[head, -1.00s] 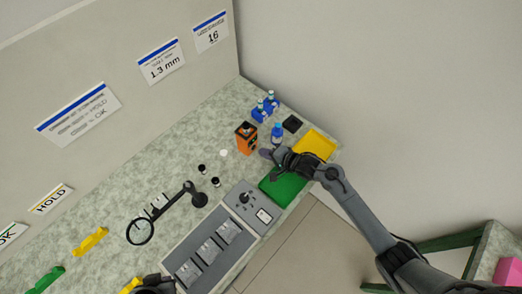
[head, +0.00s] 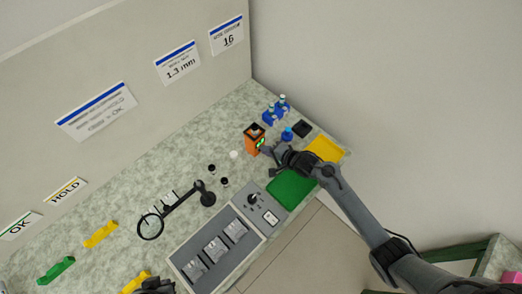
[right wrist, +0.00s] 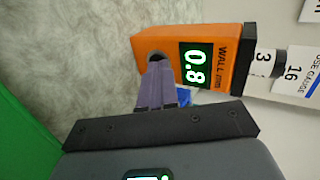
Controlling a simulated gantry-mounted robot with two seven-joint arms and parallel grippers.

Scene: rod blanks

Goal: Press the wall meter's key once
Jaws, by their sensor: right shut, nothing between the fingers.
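In the right wrist view the meter (right wrist: 212,42) shows "WALL mm" and a display reading 0.8. A dark round spot, seemingly the key (right wrist: 158,59), is on the same face, partly hidden by my fingertips. My right gripper (head: 268,151) is shut and empty, its tips (right wrist: 156,66) at that spot; whether they touch or press it I cannot tell. My left gripper (head: 155,285) shows only partly at the bottom edge; its fingers are unclear.
A blue bottle (head: 287,134) stands close behind my right gripper. Blue holders with vials (head: 270,115), a black pad (head: 302,129), a yellow tray (head: 325,148) and a green tray (head: 289,190) are nearby. A magnifier (head: 150,226) and a grey panel (head: 253,208) lie left.

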